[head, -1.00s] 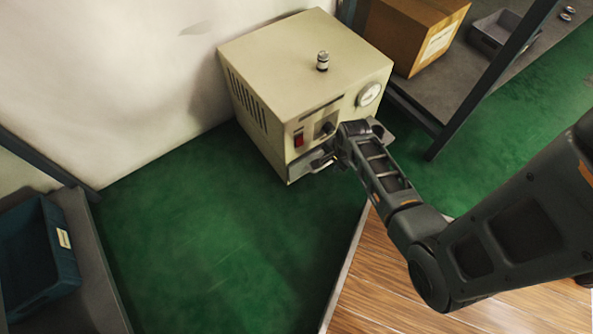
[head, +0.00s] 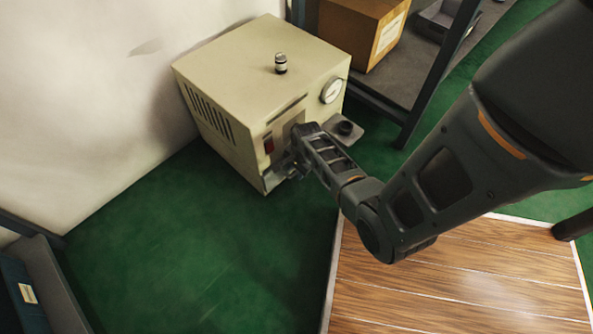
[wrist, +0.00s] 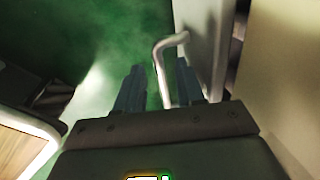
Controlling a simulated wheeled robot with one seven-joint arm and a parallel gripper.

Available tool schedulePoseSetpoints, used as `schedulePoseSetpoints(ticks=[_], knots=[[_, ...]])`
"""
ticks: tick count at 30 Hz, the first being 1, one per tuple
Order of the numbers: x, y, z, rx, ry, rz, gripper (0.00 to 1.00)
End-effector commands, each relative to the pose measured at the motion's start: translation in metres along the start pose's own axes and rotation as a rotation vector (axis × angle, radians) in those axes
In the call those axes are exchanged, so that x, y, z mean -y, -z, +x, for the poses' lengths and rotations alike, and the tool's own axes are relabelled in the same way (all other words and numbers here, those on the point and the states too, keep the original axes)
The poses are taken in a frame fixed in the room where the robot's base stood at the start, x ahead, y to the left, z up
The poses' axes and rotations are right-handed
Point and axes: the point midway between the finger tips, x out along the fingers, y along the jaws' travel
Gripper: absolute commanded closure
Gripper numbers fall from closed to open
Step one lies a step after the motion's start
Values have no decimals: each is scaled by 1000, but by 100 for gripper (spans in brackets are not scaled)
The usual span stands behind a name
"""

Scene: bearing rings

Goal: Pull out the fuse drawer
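The beige cabinet (head: 255,75) stands on the green floor against the wall. Its fuse drawer (head: 272,179) is low on the front, a grey metal front partly hidden by my gripper. I cannot tell how far out it stands. In the wrist view the grey drawer front (wrist: 207,35) carries a bent silver bar handle (wrist: 162,60). My gripper (wrist: 158,82) has its two dark fingers apart, one on each side of the handle bar, with visible gaps. In the head view my gripper (head: 291,165) is at the drawer, its fingertips too small to make out.
A red switch (head: 269,145), a round gauge (head: 331,90) and a top knob (head: 281,64) are on the cabinet. A shelf with a cardboard box (head: 360,32) stands close on the right. A blue bin (head: 25,300) is at lower left. Green floor before the cabinet is clear.

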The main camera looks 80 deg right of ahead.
Motion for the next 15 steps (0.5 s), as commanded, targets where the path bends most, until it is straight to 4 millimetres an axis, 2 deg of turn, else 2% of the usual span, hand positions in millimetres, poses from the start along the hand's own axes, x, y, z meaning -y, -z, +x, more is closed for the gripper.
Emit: schedulePoseSetpoints(ticks=[6,15], knots=[[0,0,0,0,1,-1,62],[0,0,0,0,1,-1,90]])
